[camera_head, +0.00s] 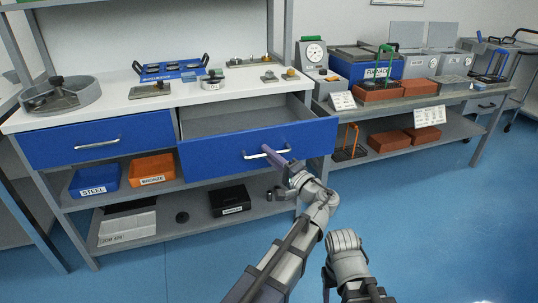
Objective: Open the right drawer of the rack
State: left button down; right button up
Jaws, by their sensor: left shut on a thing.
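The rack's right drawer (225,153) has a blue front and a curved metal handle. It is pulled out, and its grey interior shows behind the front. My left gripper (268,151) is at the handle (252,155) and shut on it, covering its right part. The left drawer (60,147) of the rack is shut, with its own metal handle (97,144). My right arm (348,262) shows at the bottom, right of the left arm. The fingers of the right gripper are not clear to see.
Below the drawers, a blue bin (95,181) and an orange bin (151,170) stand on a shelf. A black box (230,200) is lower down. The white worktop (215,98) holds several instruments. Blue floor (450,220) is open at the right.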

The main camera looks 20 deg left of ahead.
pick_arm(q)
jog(key=shift+s+d, duration=0.1)
jog(key=shift+s, duration=0.1)
pick_arm(e)
jog(key=shift+s+d, duration=0.1)
jog(key=shift+s, duration=0.1)
pick_arm(q)
jog(key=c, duration=0.8)
grip_release()
jog(key=shift+c, duration=0.2)
